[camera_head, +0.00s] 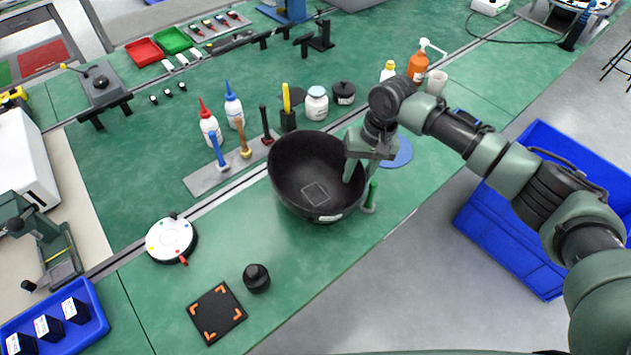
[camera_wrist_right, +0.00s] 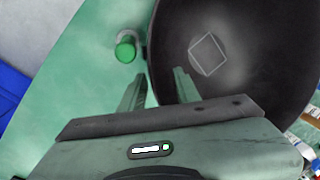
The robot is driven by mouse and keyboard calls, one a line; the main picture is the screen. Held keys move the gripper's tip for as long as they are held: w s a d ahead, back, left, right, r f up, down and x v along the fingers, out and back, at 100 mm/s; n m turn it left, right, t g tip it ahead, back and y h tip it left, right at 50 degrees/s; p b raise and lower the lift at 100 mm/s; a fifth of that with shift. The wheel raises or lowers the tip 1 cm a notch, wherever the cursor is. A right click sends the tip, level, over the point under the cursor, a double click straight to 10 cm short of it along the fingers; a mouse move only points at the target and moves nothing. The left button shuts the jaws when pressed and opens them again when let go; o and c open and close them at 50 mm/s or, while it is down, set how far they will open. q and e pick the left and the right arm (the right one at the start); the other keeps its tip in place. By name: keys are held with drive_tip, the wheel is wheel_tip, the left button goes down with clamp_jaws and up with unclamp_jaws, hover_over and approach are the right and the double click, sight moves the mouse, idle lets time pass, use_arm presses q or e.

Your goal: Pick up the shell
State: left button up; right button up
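The shell looks like a large black bowl (camera_head: 295,180), open side up on the green bench, with a pale square outline on its inner floor. It also fills the right of the right wrist view (camera_wrist_right: 235,65). My right gripper (camera_head: 361,178) is at the bowl's right rim, with one finger inside the wall and one outside. In the right wrist view my right gripper (camera_wrist_right: 160,80) has its fingers apart, with the rim between them and a gap on the outer side. My left gripper is not in view.
A green-capped post (camera_head: 370,195) stands close beside the bowl's right side. Glue bottles (camera_head: 210,128), a jar (camera_head: 316,104) and a black pot (camera_head: 343,92) stand behind. A blue crate (camera_head: 510,230) is right of the bench.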

clamp_jaws()
idle(1.3)
